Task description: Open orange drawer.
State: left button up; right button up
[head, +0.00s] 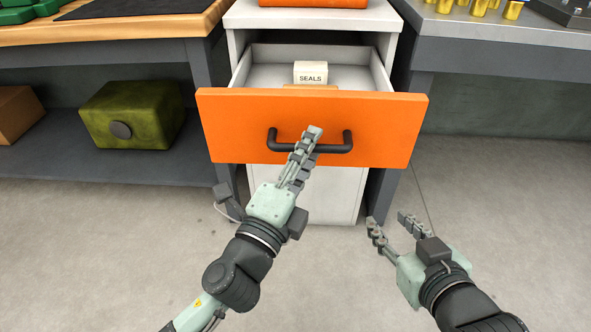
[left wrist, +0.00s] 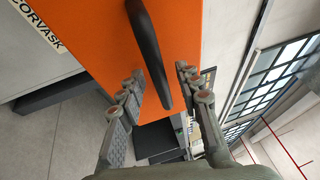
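The orange drawer (head: 230,128) is pulled well out of its white cabinet, and its inside shows from above. Its dark bar handle (head: 333,147) is on the front face. My left gripper (head: 306,140) is at the middle of the handle in the head view. In the left wrist view, the handle (left wrist: 147,40) lies between the two fingers of my left gripper (left wrist: 162,75), which stand apart with a visible gap on one side. Whether a finger touches the handle is unclear. My right gripper (head: 391,222) is open and empty, lower right of the drawer.
A white box marked SEALS (head: 311,72) is inside the drawer, with a tan item partly hidden by the front. A green box (head: 133,115) is on the left lower shelf. A grey bench (head: 500,38) stands at right. The floor in front is clear.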

pick_arm(q)
jog(key=v, duration=1.1)
jog(key=shift+s, duration=0.15)
jog(key=shift+a, duration=0.1)
